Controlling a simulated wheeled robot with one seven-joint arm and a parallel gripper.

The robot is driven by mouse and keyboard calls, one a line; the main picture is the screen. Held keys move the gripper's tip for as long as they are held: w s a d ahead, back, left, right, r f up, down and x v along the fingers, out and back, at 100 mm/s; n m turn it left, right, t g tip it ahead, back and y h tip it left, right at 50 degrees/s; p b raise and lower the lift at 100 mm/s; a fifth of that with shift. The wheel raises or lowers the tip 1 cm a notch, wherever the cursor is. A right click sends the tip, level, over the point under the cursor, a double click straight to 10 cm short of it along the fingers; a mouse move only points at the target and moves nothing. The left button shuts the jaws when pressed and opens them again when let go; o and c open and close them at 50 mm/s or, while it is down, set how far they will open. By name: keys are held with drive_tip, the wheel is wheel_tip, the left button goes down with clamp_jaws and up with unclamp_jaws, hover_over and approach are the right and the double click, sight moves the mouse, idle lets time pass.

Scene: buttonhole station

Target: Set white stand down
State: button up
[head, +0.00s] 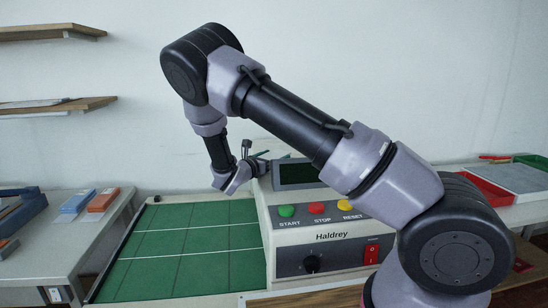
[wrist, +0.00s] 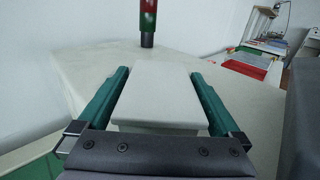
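My gripper (wrist: 160,75) has two teal fingers that point forward in the wrist view. The white stand (wrist: 160,104) shows there as a pale flat-topped block between the fingers, and its sides meet both of them near the tips. The gripper looks shut on it. Behind it is a broad cream surface; I cannot tell whether the stand touches it. In the head view my gripper (head: 262,156) is at the left rear of the Haldrey machine (head: 335,235), beside its dark display. The stand is not clear in that view.
A red and green post (wrist: 148,20) with a dark lower end rises ahead in the wrist view. A green gridded mat (head: 190,245) lies clear left of the machine. Blue and orange blocks (head: 102,200) are on the left table. A red tray (head: 487,190) is at right.

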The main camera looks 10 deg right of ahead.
drive_tip(key=shift+s+a+r, duration=0.1)
drive_tip(key=shift+a+r, duration=0.05)
drive_tip(key=v, duration=1.1)
drive_tip(key=g+y, duration=0.3)
approach(273, 155)
drive_tip(key=x, duration=0.4)
drive_tip(key=shift+x, duration=3.25)
drive_tip(key=c, duration=1.3)
